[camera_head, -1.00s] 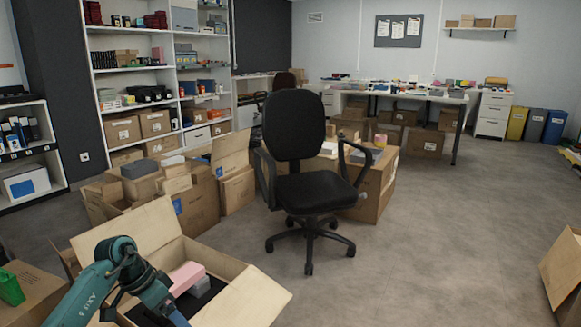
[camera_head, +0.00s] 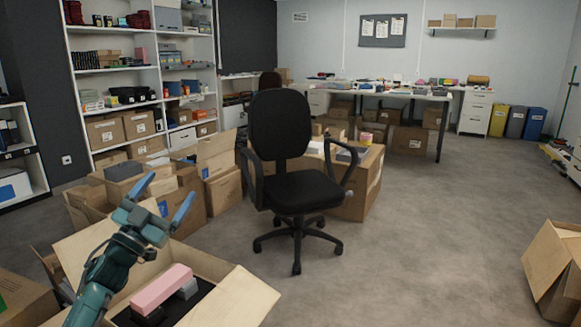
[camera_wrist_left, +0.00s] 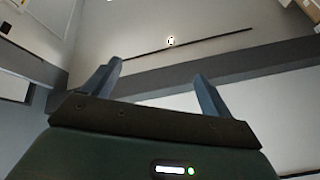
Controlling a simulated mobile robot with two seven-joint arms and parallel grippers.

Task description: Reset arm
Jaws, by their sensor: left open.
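My left gripper (camera_head: 163,199) is raised above the left side of an open carton (camera_head: 243,300) at the lower left of the head view. Its blue fingers are spread wide with nothing between them. In the left wrist view the two fingers (camera_wrist_left: 160,82) are also apart and empty, with only the room's far surfaces beyond them. Inside the carton lie a pink box (camera_head: 161,289) and a grey item (camera_head: 188,289). My right gripper is not in view.
A black office chair (camera_head: 292,190) stands ahead on clear grey floor. More cartons (camera_head: 222,190) cluster left of it, beside white shelving. Another open carton (camera_head: 556,262) sits at the right edge. A long table (camera_head: 380,92) stands at the back.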

